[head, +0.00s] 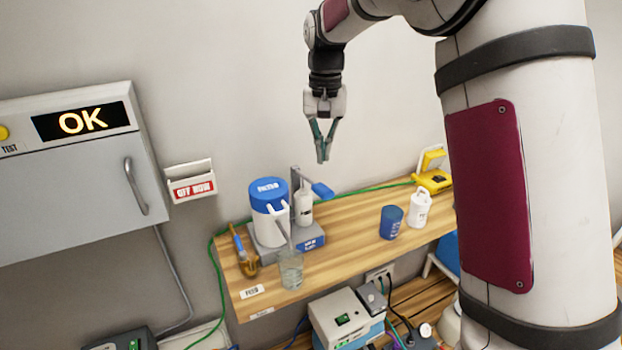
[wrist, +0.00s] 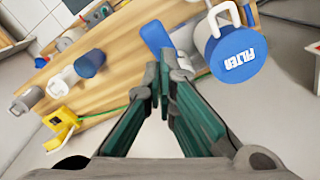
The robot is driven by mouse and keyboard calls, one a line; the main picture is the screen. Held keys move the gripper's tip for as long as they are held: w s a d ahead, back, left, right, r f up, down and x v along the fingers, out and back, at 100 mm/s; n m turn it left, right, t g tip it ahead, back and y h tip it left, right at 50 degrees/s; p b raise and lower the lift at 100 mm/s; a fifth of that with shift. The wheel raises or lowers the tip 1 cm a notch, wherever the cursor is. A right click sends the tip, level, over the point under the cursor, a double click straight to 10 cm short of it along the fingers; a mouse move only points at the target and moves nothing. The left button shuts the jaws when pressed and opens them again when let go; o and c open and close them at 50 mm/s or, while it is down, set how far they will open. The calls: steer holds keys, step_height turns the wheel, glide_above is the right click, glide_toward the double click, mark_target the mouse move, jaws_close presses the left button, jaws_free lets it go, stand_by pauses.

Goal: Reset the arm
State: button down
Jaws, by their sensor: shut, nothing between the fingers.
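My gripper (head: 322,140) hangs from my arm above the wooden shelf, in front of the back wall, with its fingers pointing down. Its fingertips are together and hold nothing. The wrist view shows the green fingers of my gripper (wrist: 160,92) meeting at the tips, over the shelf. The gripper touches nothing. My arm is bent, with its upper links at the top right of the head view.
The wooden shelf (head: 345,233) holds a blue-lidded filter jug (head: 268,205), a clear glass (head: 291,272), a blue cup (head: 391,222), a white bottle (head: 419,208) and a yellow device (head: 433,181). A grey cabinet (head: 70,190) showing "OK" hangs at the left.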

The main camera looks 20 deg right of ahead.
steer(key=s+r+n+t, duration=0.1)
steer(key=s+r+t, duration=0.1)
steer(key=s+r, duration=0.5)
steer(key=s+f+n+t, duration=0.1)
steer(key=s+n+t, duration=0.1)
steer(key=s, duration=2.3)
steer(key=shift+n+t, duration=0.4)
steer(key=shift+t, duration=0.4)
